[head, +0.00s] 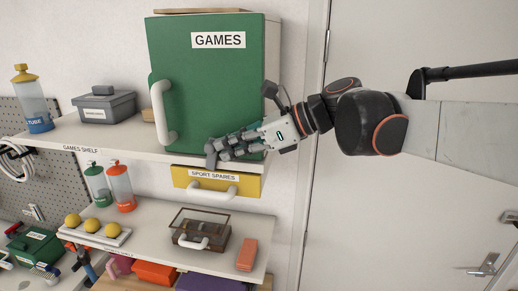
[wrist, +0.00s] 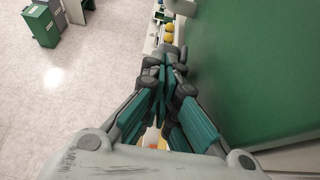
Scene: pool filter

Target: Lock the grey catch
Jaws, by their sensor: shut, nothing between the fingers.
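The green GAMES cabinet (head: 205,85) stands on the upper shelf with its door shut or nearly so, a white handle (head: 162,112) at its left. My gripper (head: 213,150) is shut and empty, in front of the door's lower part, pointing left. In the wrist view my gripper (wrist: 168,58) has its fingertips together, with the green door (wrist: 265,70) close on the right. I cannot make out a grey catch clearly; it may be hidden behind my fingers. Whether the fingertips touch the door cannot be told.
A yellow SPORT SPARES drawer (head: 217,184) hangs just below the shelf under my gripper. A grey lidded box (head: 105,106) and a clear tube (head: 32,100) stand left of the cabinet. A clear brown-lidded case (head: 199,232) sits on the lower shelf. A white door is at right.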

